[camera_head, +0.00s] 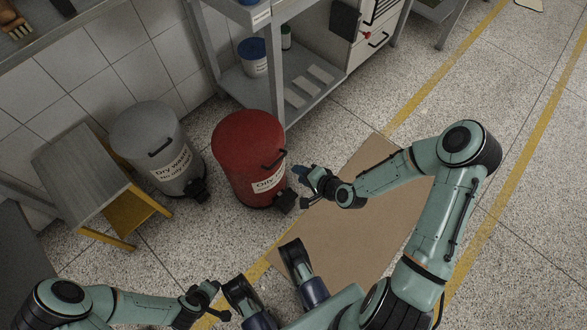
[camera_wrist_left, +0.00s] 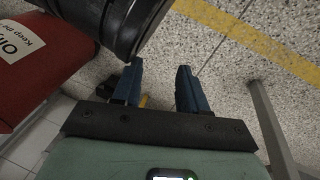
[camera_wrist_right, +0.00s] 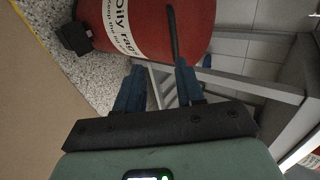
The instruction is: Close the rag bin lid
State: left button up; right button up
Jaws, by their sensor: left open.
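The red rag bin (camera_head: 240,165) stands mid-floor with a white label reading "Oily" and a pedal at its foot. Its red lid (camera_head: 245,138) lies on top with a black handle (camera_head: 274,160) toward me; I see no gap under it. The bin and handle (camera_wrist_right: 172,35) also show in the right wrist view. My right gripper (camera_head: 305,178) is just right of the bin, open and empty, apart from it. In the right wrist view the handle lies beyond its fingertips. My left gripper (camera_head: 220,300) is low at the front, open and empty, away from the bin.
A grey bin (camera_head: 150,140) labelled "Dry waste" stands left of the red bin, by a grey and yellow step (camera_head: 85,180). A metal shelf unit (camera_head: 265,95) stands behind. A brown mat (camera_head: 350,225) lies under my right arm, with open floor to the right.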

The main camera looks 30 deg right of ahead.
pick_arm(q)
jog(key=shift+w+d+r+p, duration=0.15)
jog(key=shift+w+r+p, duration=0.1)
jog(key=shift+w+r, duration=0.25)
jog(key=shift+w+d+r+p, duration=0.1)
jog(key=shift+w+r+p, duration=0.15)
jog(key=shift+r, duration=0.35)
pick_arm(e)
jog(key=v, duration=0.3)
jog(key=shift+w, duration=0.1)
